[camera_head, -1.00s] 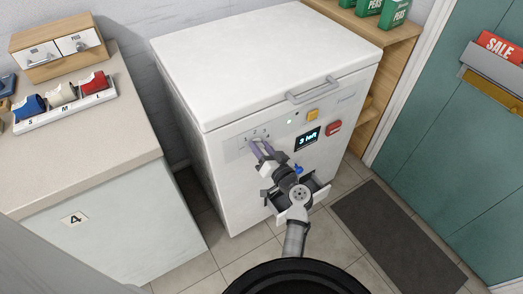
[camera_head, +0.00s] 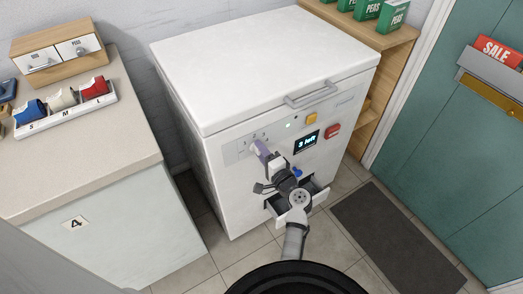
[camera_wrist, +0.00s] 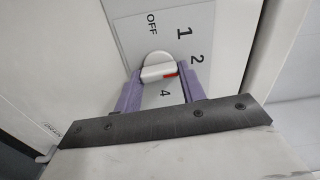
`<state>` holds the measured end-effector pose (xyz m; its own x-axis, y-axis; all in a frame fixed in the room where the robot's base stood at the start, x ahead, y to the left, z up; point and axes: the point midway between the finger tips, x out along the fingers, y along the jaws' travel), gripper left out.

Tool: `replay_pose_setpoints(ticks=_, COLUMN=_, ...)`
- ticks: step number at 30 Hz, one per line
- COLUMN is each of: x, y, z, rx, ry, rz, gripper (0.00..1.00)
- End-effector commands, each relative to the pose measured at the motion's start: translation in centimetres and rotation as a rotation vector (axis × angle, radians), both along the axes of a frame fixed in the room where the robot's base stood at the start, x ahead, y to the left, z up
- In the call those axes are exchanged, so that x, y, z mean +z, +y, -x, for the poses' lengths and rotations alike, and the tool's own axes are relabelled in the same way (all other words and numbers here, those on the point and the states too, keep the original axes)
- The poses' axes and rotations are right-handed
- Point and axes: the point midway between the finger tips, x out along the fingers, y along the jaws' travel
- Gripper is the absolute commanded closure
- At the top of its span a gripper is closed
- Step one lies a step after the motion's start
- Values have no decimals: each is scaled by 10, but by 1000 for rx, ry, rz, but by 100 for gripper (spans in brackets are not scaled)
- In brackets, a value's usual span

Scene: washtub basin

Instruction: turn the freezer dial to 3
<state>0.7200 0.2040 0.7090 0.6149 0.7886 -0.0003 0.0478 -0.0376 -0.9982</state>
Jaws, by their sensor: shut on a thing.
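The red mark points right, toward that finger, between the 2 and the 4. My gripper (camera_wrist: 160,82) is shut on the dial, one finger on each side.
A lit display (camera_head: 307,141) reads "3 left", beside an orange button (camera_head: 311,118) and a red button (camera_head: 333,131). An open drawer (camera_head: 318,192) sits low on the freezer near my arm. A counter (camera_head: 80,165) stands to the left.

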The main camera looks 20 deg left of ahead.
Motion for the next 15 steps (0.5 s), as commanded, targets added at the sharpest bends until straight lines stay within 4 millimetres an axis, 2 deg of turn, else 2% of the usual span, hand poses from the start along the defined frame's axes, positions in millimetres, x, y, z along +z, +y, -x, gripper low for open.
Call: replay_pose_setpoints(ticks=15, x=1, y=0, z=0, rx=-1, ry=381, rz=-298, gripper=83)
